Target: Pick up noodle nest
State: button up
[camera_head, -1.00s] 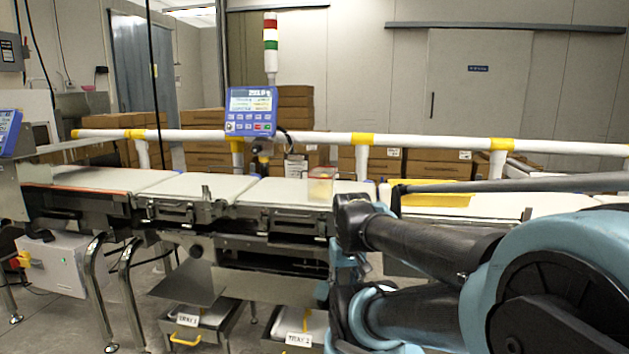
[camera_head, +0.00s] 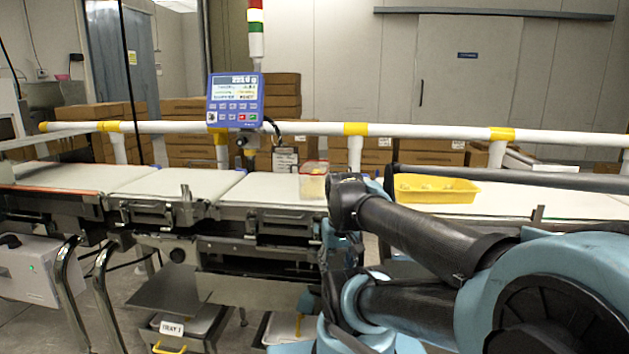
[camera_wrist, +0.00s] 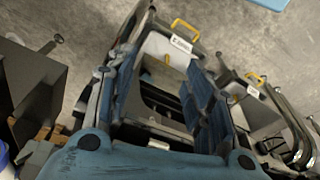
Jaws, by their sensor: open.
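A yellow tray (camera_head: 436,197) sits on the right part of the belt line in the head view. Small pale yellow pieces (camera_head: 428,185) show inside it, possibly noodle nests, too small to tell apart. A clear tub (camera_head: 313,181) with a reddish rim and yellowish contents stands on the belt left of the tray. My gripper (camera_wrist: 168,48) is open and empty in the wrist view. It points down toward the floor and the lower trays, away from the yellow tray. No noodle nest shows between its fingers.
The weighing display (camera_head: 235,100) stands behind the white belts (camera_head: 185,186). A white guard rail (camera_head: 300,129) with yellow bands runs behind the line. A lower bin labelled TRAY 1 (camera_head: 171,328) sits under the belts. Metal legs (camera_wrist: 291,115) show in the wrist view.

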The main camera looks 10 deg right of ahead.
jog(key=w+r+m, duration=0.1)
jog(key=w+r, duration=0.7)
jog(key=r, duration=0.1)
jog(key=w+r+m+g, duration=0.1)
jog(key=w+r, duration=0.7)
jog(key=r, duration=0.1)
jog(key=w+r+m, duration=0.1)
jog(key=w+r, duration=0.8)
jog(key=shift+w+r+m+g, duration=0.1)
jog(key=shift+r+m+g, duration=0.2)
jog(key=w+r+m, duration=0.1)
jog(key=w+r, duration=0.5)
jog(key=w, duration=0.4)
jog(key=shift+g, duration=0.3)
notch_tip(320, 180, down, 18)
jog(key=shift+s+r, duration=0.15)
jog(key=shift+r, duration=0.05)
jog(key=c, duration=0.6)
